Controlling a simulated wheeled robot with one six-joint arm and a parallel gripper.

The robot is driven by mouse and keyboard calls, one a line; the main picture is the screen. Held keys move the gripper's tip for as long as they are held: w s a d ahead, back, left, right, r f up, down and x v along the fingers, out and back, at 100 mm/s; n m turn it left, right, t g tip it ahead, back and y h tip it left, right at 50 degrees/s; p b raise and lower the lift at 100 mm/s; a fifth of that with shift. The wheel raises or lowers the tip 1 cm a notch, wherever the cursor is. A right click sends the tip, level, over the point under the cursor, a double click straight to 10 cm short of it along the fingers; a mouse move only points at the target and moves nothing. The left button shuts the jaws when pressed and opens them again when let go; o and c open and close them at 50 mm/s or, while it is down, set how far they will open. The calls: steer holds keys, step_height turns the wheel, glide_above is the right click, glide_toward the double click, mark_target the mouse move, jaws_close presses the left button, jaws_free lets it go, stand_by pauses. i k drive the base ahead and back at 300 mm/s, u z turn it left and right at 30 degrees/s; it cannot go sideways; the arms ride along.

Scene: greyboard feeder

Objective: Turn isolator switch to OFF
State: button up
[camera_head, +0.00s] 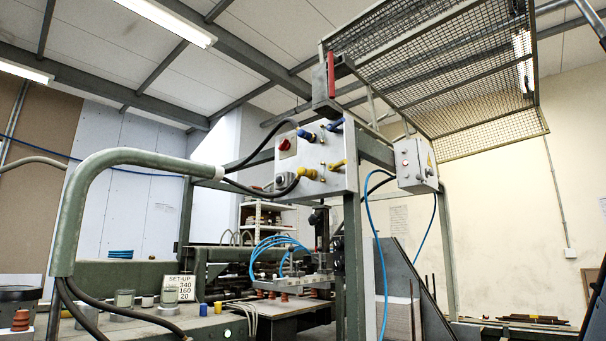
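My gripper is not in view. No label reading isolator or OFF is legible, so I cannot tell for certain which control is the isolator switch. A grey box (322,103) with an upright red handle (331,75) stands above the control panel, at the upper middle. The pale control panel (318,170) below it carries a red knob (285,144), with blue and yellow connectors beside it. A smaller grey box (414,165) on the right post has a red button and a yellow warning label.
A wire mesh guard (440,75) is raised over the machine at upper right. A thick bent green pipe (85,190) and black cables stand at the left. Blue hoses (372,240) hang below the boxes. A bench with jars and a set-up sign (182,288) lies lower left.

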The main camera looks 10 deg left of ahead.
mark_target(285, 145)
steer(key=u, duration=0.5)
steer(key=k, duration=0.6)
steer(key=u, duration=1.25)
steer(key=i, duration=1.6)
steer(key=z, duration=0.35)
